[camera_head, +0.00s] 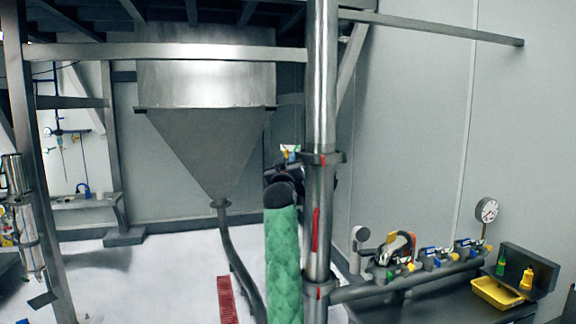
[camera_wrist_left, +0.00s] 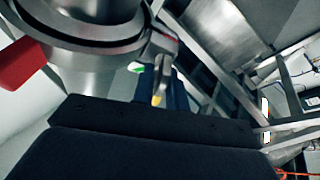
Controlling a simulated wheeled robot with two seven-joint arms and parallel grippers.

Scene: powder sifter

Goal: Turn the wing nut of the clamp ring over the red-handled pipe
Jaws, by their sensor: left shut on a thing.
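The steel vertical pipe (camera_head: 320,90) has a long red handle (camera_head: 316,230) on its front. A clamp ring (camera_head: 328,158) circles the pipe above the handle. In the left wrist view the ring (camera_wrist_left: 100,45) is close, at upper left, with a red part (camera_wrist_left: 20,62) beside it. My left gripper (camera_head: 290,165) is at the left side of the pipe at ring height, partly hidden by my green-sleeved arm. In the wrist view its fingers (camera_wrist_left: 165,80) are shut on the wing nut (camera_wrist_left: 163,42) at the ring's right side. The nut is small and partly covered. My right gripper is not in view.
A large hopper (camera_head: 205,150) hangs at left, with a bent pipe (camera_head: 238,265) below it. A second clamp ring (camera_head: 320,290) is low on the pipe. A valve manifold (camera_head: 430,268), a gauge (camera_head: 487,210) and a yellow tray (camera_head: 497,292) are at right.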

